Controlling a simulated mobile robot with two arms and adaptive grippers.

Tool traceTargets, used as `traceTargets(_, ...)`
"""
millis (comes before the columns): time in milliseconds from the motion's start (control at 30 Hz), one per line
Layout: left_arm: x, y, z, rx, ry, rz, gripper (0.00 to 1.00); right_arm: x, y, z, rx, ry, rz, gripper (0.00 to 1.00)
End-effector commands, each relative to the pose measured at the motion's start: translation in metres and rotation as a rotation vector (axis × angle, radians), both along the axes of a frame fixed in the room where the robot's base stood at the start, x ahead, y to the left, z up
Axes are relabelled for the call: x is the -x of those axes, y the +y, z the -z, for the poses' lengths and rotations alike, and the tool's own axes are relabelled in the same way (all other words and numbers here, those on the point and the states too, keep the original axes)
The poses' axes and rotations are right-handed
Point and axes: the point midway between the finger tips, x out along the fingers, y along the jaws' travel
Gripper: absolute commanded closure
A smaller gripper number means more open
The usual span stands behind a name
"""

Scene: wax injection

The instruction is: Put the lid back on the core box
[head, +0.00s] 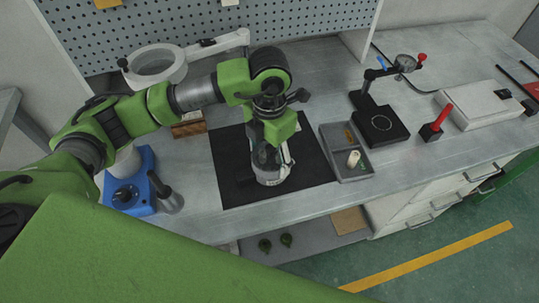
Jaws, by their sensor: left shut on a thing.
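My left gripper (268,155) reaches down over the black mat (232,178) in the head view. It is shut on a pale grey, rounded piece (270,180) at the mat's middle. The fingers hide much of this piece. I cannot tell whether it is the lid alone or the lid together with the core box, nor whether a gap lies under it. No separate lid shows elsewhere. My right gripper is out of view.
A grey divided tray (368,173) with small parts stands right of the mat. A black stand (380,125), a red-handled tool (435,127) and a white box (480,104) are farther right. A blue device (142,165) stands left, a ring lamp (155,66) behind.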

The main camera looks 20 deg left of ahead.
Motion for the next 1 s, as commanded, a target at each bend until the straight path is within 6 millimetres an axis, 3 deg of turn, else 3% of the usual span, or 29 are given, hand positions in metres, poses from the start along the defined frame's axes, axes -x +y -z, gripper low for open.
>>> traceTargets(367, 0.0000, 0.0001, -0.0001, 0.000, 0.000, 0.000, 0.61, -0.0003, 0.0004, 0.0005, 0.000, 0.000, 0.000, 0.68)
traceTargets(400, 0.0001, 0.0000, -0.0001, 0.000, 0.000, 0.000, 0.34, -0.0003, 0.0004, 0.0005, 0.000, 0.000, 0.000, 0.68)
traceTargets(467, 0.0001, 0.0000, 0.0000, 0.000, 0.000, 0.000, 0.18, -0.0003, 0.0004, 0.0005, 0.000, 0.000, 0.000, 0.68)
traceTargets(733, 0.0002, 0.0001, 0.0001, 0.000, 0.000, 0.000, 0.17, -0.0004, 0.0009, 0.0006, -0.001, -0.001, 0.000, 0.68)
traceTargets(800, 0.0003, 0.0001, 0.0002, 0.000, 0.001, 0.000, 0.01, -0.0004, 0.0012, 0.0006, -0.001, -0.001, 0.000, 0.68)
traceTargets(1000, 0.0003, 0.0001, 0.0002, 0.000, 0.001, 0.000, 0.00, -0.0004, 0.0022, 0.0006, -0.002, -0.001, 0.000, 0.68)
